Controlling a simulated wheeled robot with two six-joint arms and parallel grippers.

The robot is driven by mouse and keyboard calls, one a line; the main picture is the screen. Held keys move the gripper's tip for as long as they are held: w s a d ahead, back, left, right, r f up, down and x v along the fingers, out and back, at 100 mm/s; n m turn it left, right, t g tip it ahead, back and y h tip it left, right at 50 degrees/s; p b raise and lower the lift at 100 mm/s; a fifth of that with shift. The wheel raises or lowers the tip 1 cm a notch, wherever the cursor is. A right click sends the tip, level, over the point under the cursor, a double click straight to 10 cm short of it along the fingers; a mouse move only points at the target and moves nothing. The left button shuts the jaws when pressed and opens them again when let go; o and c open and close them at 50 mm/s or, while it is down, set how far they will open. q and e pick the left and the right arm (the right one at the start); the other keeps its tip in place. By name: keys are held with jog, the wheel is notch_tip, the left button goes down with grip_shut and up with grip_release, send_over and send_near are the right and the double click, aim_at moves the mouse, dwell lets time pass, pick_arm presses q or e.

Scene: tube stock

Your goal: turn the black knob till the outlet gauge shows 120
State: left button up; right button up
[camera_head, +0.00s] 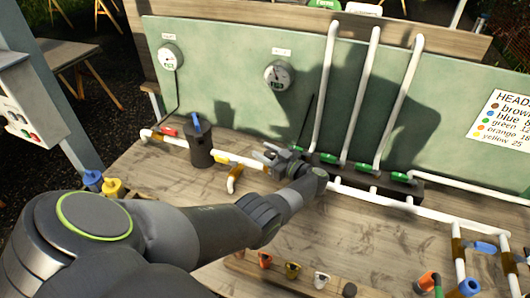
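My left gripper (283,157) reaches over the wooden bench to the white pipe line, below the right gauge. The gripper is dark and small here, and I cannot tell whether its fingers are open or shut. I cannot make out the black knob; my gripper and wrist cover that part of the pipe. Two round gauges sit on the green back panel: a left gauge (170,57) and a right gauge (278,75). Their labels and needle readings are too small to read surely. My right gripper is out of view.
A dark canister (200,149) with a blue handle stands left of my gripper. White pipes with green valve handles (329,158) rise to its right. A wooden rack (262,280) with coloured pieces lies in front. Bare bench (375,245) lies right of my forearm.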

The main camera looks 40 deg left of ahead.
pick_arm(q)
jog(key=o, duration=0.3)
jog(key=shift+o, duration=0.2)
jog(key=s+d+b, duration=0.1)
jog(key=d+b, duration=0.4)
jog(key=d, duration=1.2)
jog(key=shift+s+d, duration=0.25)
jog(key=shift+s, duration=0.05)
